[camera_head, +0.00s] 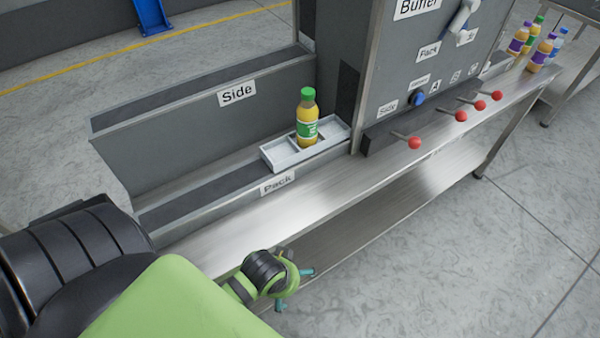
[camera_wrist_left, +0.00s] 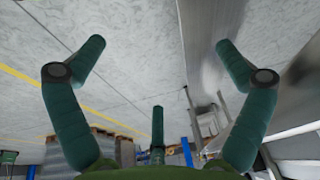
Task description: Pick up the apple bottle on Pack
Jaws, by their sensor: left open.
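The apple bottle (camera_head: 307,120) has a green cap, a green label and yellow juice. It stands upright in a pale grey tray (camera_head: 275,158) with compartments, on the lane marked Pack (camera_head: 277,184). My left gripper (camera_head: 294,287) is in front of the bench's front edge, lower than the bottle and well apart from it. In the left wrist view its fingers (camera_wrist_left: 160,85) are spread open with nothing between them. The bottle does not clearly show in that view. My right gripper is not in view.
The steel bench front (camera_head: 330,195) lies between my left gripper and the tray. A grey machine panel with red-knobbed levers (camera_head: 414,142) stands to the right. Several bottles (camera_head: 541,53) stand at the far right.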

